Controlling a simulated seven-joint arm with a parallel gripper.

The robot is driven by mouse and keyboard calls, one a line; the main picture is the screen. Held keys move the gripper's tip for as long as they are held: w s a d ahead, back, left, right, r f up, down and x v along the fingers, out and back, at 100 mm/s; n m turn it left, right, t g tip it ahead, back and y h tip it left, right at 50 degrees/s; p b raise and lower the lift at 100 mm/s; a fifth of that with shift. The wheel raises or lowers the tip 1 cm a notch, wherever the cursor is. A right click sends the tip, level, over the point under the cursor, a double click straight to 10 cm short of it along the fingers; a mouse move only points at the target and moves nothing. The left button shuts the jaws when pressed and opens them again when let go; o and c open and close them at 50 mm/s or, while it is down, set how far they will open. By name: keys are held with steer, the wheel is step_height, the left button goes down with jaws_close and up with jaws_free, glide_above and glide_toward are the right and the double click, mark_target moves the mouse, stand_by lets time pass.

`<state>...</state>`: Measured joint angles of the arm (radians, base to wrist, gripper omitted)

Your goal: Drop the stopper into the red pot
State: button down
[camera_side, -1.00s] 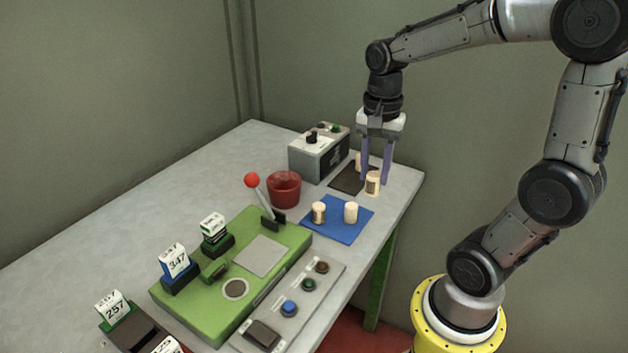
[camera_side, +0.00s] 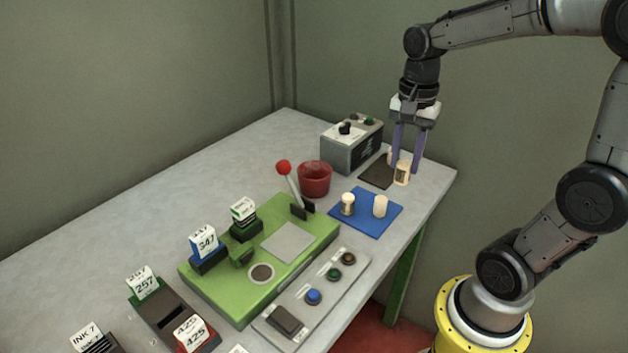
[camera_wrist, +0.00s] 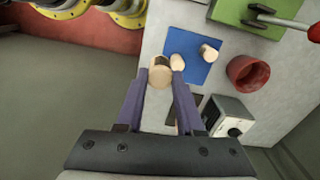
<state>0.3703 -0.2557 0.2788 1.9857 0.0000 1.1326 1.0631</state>
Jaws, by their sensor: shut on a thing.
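The red pot (camera_side: 314,178) stands open on the table beside the lever; it also shows in the wrist view (camera_wrist: 247,73). My gripper (camera_side: 404,170) is at the right end of the table, its purple fingers shut on a pale cork stopper (camera_side: 402,176) with a brownish side patch. That stopper shows between the fingertips in the wrist view (camera_wrist: 160,75). It is low, at the edge of the dark mat (camera_side: 374,173); I cannot tell whether it touches the table. Another stopper (camera_side: 389,157) is partly hidden behind the fingers. Two more stoppers, a banded one (camera_side: 348,204) and a plain one (camera_side: 380,206), stand on the blue mat (camera_side: 362,225).
A grey box with knobs (camera_side: 350,148) stands behind the pot. A red-knobbed lever (camera_side: 284,168) rises from the green machine (camera_side: 225,285) just left of the pot. A button panel (camera_side: 325,285) lies in front. The table's left rear is bare.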

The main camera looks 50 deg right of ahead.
steer(key=w+d, duration=0.2)
steer(key=w, duration=0.8)
steer(key=w+d, duration=0.2)
steer(key=w, duration=0.9)
step_height(320, 180, down, 10)
steer(key=w+a, duration=0.1)
steer(key=w, duration=0.1)
steer(key=shift+r, duration=0.25)
steer(key=shift+c, duration=2.3)
jaws_free()
steer(key=shift+r, duration=0.15)
